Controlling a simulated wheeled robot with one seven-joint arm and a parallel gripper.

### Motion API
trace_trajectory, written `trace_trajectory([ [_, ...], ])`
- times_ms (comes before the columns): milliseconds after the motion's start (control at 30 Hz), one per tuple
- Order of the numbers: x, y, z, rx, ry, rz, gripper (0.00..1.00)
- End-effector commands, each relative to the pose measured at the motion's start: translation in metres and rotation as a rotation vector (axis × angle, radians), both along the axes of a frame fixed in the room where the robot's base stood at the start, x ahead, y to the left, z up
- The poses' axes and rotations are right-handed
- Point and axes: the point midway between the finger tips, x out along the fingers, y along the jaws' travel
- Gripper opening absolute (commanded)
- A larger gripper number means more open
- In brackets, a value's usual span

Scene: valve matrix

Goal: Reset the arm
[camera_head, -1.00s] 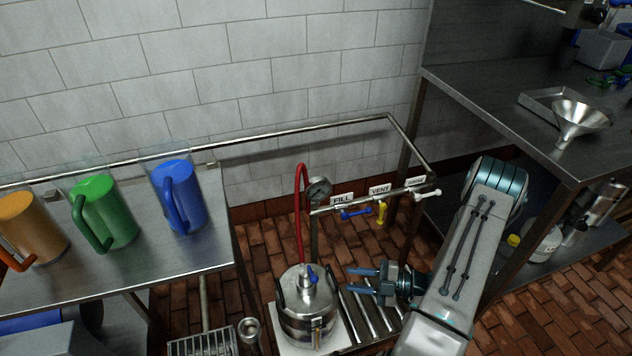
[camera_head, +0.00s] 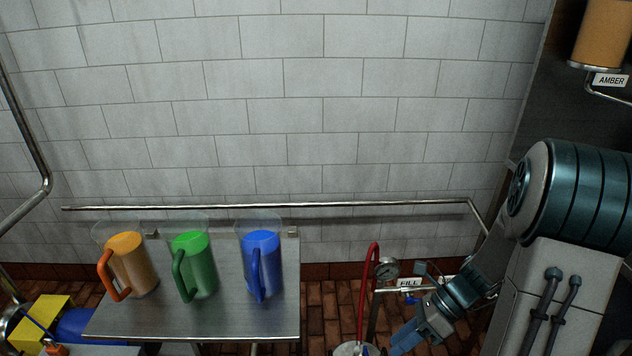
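My arm stands large at the right side of the picture. My gripper (camera_head: 406,340) hangs low and points down to the left, close to the bottom edge. Its fingers overlap in this view, so the gap between them cannot be made out. I see nothing held in it. It is to the right of the red hose (camera_head: 370,290) and the silver pot (camera_head: 352,349), whose top just shows at the bottom edge.
A metal table (camera_head: 220,318) at left carries an orange jug (camera_head: 132,265), a green jug (camera_head: 194,265) and a blue jug (camera_head: 262,265). A gauge (camera_head: 387,268) and FILL label (camera_head: 409,284) are behind my gripper. An amber container (camera_head: 602,35) is at upper right.

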Motion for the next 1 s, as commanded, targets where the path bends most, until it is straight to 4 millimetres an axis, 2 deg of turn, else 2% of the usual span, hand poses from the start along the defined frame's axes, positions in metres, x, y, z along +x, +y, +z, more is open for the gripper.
trace_trajectory([
  [33, -0.004, 0.004, 0.019, -0.036, -0.084, 0.101, 0.32],
  [100, -0.009, 0.008, 0.036, -0.079, -0.192, 0.242, 0.32],
  [600, -0.046, 0.020, 0.150, -0.359, -0.863, 1.329, 0.32],
  [800, -0.056, 0.021, 0.184, -0.453, -1.024, 1.702, 0.32],
  [1000, -0.060, 0.023, 0.198, -0.498, -1.081, 1.872, 0.32],
])
